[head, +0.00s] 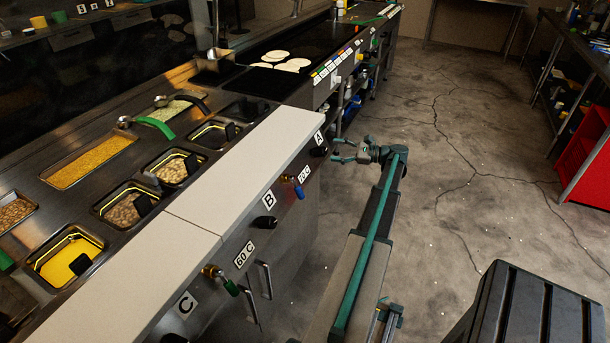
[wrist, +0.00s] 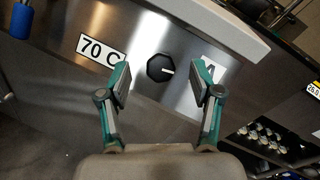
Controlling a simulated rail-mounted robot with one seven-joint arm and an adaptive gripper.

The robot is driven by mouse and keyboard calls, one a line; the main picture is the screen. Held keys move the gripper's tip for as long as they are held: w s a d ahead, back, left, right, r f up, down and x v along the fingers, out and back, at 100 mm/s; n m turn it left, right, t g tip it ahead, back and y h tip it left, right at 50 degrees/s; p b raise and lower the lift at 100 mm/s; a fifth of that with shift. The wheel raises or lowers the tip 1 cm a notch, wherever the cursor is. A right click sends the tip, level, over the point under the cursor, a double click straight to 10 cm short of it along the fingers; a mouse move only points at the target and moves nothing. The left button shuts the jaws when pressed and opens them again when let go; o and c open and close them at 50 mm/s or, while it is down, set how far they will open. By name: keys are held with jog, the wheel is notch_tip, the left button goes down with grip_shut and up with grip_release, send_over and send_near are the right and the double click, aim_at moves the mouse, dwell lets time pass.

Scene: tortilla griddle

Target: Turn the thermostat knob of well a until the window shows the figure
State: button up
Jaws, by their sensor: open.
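The black knob of well A (wrist: 161,67) sits on the steel front panel, between my fingertips in the wrist view. Its white pointer line points right. In the head view the knob (head: 319,151) is just below the A label (head: 319,137). A white plate (wrist: 101,48) reading 70 C is left of the knob in the wrist view; it also shows in the head view (head: 304,173). My gripper (wrist: 161,77) is open, its fingers on either side of the knob. I cannot tell whether they touch it. The right finger partly covers the A label (wrist: 209,69).
A blue-handled tap (head: 299,191) sticks out of the panel near the 70 C plate. Knob B (head: 265,223) and a 60 C plate (head: 244,254) are farther along. The white counter edge (wrist: 215,28) overhangs the panel.

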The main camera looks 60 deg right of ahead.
jog(key=shift+s, duration=0.1)
jog(key=p+v, duration=0.1)
jog(key=v, duration=0.4)
jog(key=shift+s+d, duration=0.2)
jog(key=shift+s, duration=0.15)
jog(key=shift+f, duration=0.1)
